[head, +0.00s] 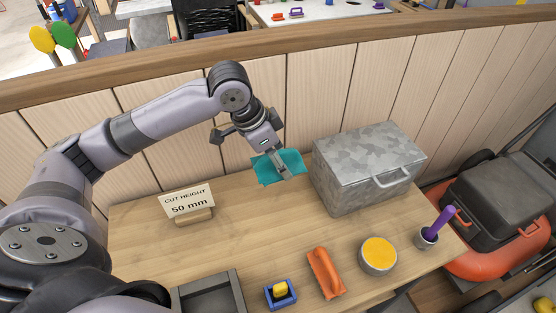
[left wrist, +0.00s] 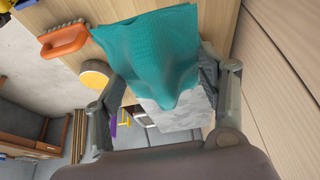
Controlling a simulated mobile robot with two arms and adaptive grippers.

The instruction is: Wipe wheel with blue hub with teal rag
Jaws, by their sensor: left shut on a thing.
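The teal rag (head: 266,167) is pinched in my left gripper (head: 284,173), over the back of the wooden bench, left of the grey metal box. In the left wrist view the rag (left wrist: 150,48) hangs spread between the two fingers. I cannot tell whether its lower edge touches the bench. I cannot make out a wheel with a blue hub in either view. My right gripper is not in view.
The bench (head: 240,215) holds a grey metal box (head: 350,185), a "CUT HEIGHT 50 mm" sign (head: 188,201), an orange brush-like tool (head: 325,273), a yellow-topped round tin (head: 378,254), a blue holder (head: 281,298), a grey tray (head: 208,291) and a cup (head: 426,238). A plank wall (head: 330,85) stands behind.

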